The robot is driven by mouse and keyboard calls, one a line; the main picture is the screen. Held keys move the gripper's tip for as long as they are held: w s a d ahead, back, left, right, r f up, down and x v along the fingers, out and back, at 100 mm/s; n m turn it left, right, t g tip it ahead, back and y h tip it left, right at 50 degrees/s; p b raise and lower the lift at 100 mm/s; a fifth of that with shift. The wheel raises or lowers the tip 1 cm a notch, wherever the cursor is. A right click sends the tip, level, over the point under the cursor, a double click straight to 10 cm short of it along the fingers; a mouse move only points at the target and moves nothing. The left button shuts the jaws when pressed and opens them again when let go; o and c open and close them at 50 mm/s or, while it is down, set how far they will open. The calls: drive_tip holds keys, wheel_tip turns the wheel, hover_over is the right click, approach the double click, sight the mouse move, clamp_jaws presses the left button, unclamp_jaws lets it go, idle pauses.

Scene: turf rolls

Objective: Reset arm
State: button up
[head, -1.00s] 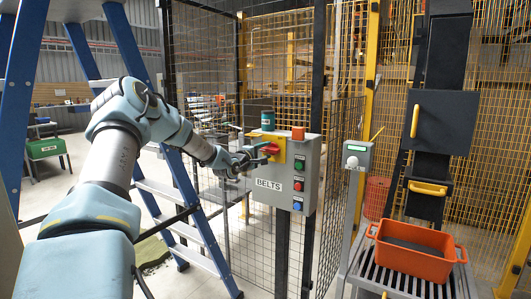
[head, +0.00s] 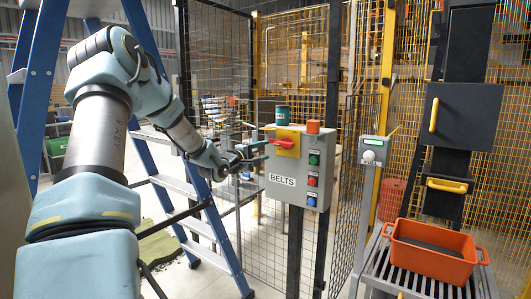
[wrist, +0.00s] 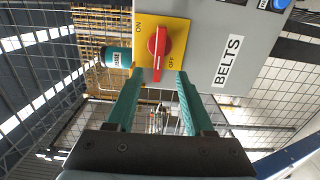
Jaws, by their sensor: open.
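My gripper (head: 260,151) is open and empty in front of a grey control box labelled BELTS (head: 283,181). Its two teal fingers also show in the wrist view (wrist: 158,88), apart, pointing at the box. Just ahead of them is a red rotary handle (head: 285,143) on a yellow plate (head: 292,133). In the wrist view the handle (wrist: 157,48) stands vertical in the picture, between the printed words ON and OFF.
A teal can (head: 282,116) and an orange block (head: 313,127) sit on top of the box. A blue ladder (head: 170,190) stands close by my arm. Wire mesh fencing (head: 350,190) is behind the box. An orange tub (head: 425,262) rests on a slatted stand at right.

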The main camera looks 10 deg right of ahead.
drive_tip(key=s+a+f+m+g+y, duration=0.4)
drive_tip(key=s+a+f+m+y, duration=0.2)
drive_tip(key=s+a+f+y, duration=0.55)
drive_tip(key=s+a+m+g, duration=0.2)
drive_tip(key=s+a, duration=0.3)
drive_tip(key=s, duration=0.7)
drive_tip(key=s+a+m+g+y, duration=0.1)
drive_tip(key=s+a+g, duration=0.3)
drive_tip(key=s, duration=0.8)
drive_tip(key=shift+a+f+m+g, duration=0.3)
drive_tip(key=shift+a+f+m, duration=0.2)
drive_tip(key=shift+a, duration=0.7)
